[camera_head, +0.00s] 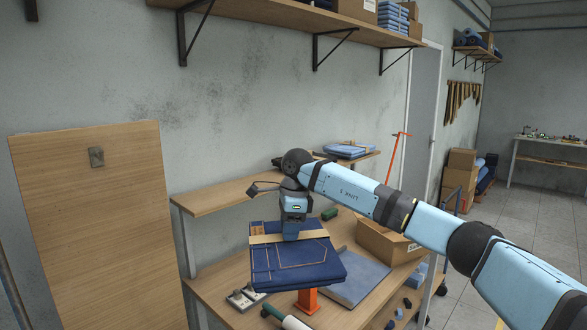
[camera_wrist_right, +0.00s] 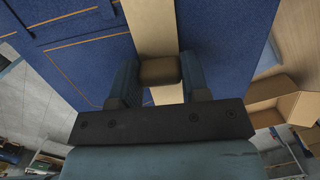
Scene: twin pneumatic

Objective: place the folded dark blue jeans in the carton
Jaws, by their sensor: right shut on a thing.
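The folded dark blue jeans (camera_head: 298,266) have orange stitching and a tan band across them. My right gripper (camera_head: 291,236) points down onto the band and is shut on its brown grip piece. The right wrist view shows the fingers (camera_wrist_right: 160,72) on either side of that piece, with the jeans (camera_wrist_right: 230,40) spread behind. The jeans appear to hang above the workbench, left of the carton. The open cardboard carton (camera_head: 384,243) stands on the bench behind my right forearm, which hides part of it. Its flaps also show in the right wrist view (camera_wrist_right: 274,97). My left gripper is not in view.
A grey-blue mat (camera_head: 357,280) lies on the bench (camera_head: 230,281) between jeans and carton. An orange stand (camera_head: 308,300), a white-and-green roller (camera_head: 287,317) and a metal plate (camera_head: 244,298) are near the jeans. A raised shelf (camera_head: 222,195) runs along the back.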

